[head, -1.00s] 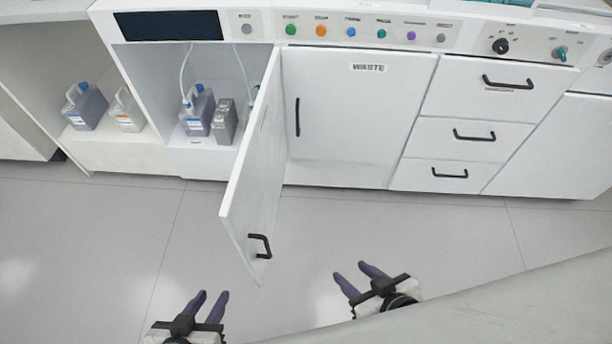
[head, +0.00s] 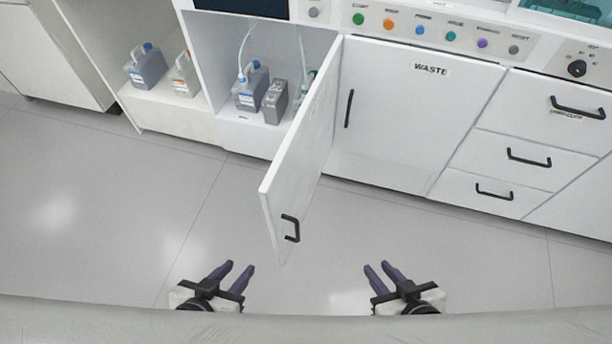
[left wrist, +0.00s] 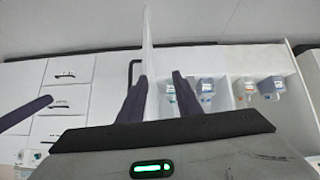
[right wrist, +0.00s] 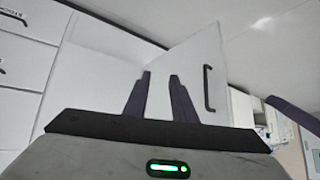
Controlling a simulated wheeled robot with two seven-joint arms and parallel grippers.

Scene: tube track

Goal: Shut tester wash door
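The wash door (head: 302,158) is a white hinged panel standing wide open from the cabinet, swung out toward me. Its black handle (head: 291,229) is on its right-hand face near the free edge. My left gripper (head: 239,266) is open and empty, left of the door's free edge and apart from it. My right gripper (head: 377,267) is open and empty, to the right of the handle and apart from it. In the left wrist view the door (left wrist: 148,45) shows nearly edge-on beyond the fingers. In the right wrist view its face and handle (right wrist: 208,88) show beyond the fingers.
The open compartment holds a blue-capped jug (head: 250,88) and a grey container (head: 275,101). The shut WASTE door (head: 410,110) and drawers (head: 520,155) stand to the right. More jugs (head: 147,66) sit on the shelf at left. The grey floor (head: 110,200) in front is clear.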

